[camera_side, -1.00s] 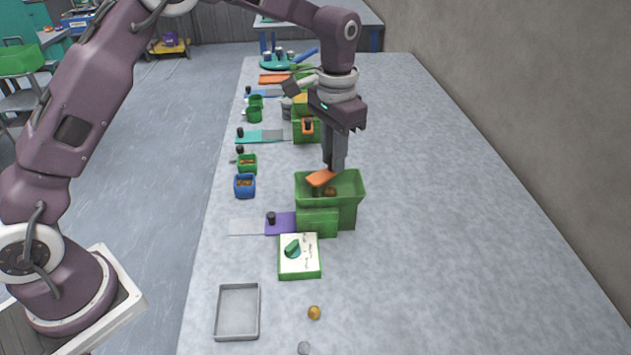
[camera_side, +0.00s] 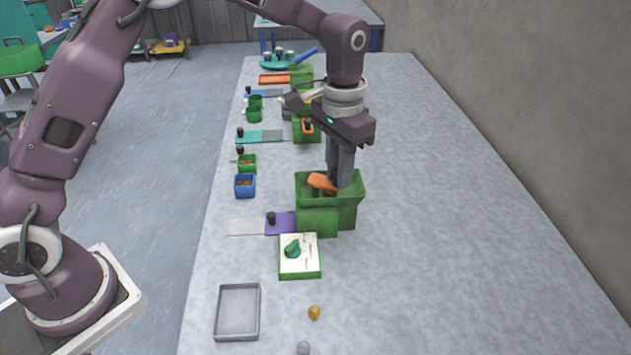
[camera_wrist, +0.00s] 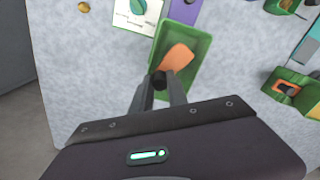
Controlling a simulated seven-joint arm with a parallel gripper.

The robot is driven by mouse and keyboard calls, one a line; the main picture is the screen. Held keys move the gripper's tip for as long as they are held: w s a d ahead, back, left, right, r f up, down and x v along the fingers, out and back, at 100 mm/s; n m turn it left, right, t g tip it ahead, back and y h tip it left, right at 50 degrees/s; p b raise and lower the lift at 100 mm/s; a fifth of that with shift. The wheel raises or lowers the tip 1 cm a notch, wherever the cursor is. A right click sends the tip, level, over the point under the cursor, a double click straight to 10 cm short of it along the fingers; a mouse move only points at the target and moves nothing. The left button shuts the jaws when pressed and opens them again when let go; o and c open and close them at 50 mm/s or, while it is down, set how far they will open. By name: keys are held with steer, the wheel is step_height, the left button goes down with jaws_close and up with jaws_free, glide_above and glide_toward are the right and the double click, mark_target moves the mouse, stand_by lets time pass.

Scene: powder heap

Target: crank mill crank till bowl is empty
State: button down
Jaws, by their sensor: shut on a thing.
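The green mill (camera_side: 345,215) stands on the table, with an open bowl on top. Its orange crank arm (camera_side: 322,181) lies across the bowl; it also shows in the wrist view (camera_wrist: 179,57). My gripper (camera_wrist: 161,90) is shut on the dark crank knob (camera_wrist: 158,79), at the bowl's edge. In the side view my fingers (camera_side: 338,180) come straight down at the bowl's right part. The crank arm and my fingers hide most of the bowl's inside, so I cannot tell how much powder is in it.
A white dial box (camera_side: 299,264) and a purple slide (camera_side: 280,223) stand close to the mill. A grey tray (camera_side: 238,312) and a gold nugget (camera_side: 314,312) lie in front. Small blue (camera_side: 245,185) and green cups stand left. The table's right side is clear.

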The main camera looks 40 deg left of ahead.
steer(key=shift+s+d, duration=0.1)
steer(key=shift+s, duration=1.4)
steer(key=shift+s+a, duration=0.7)
steer(key=shift+s, duration=0.15)
steer(key=shift+s+a, duration=0.45)
steer(key=shift+a, duration=0.35)
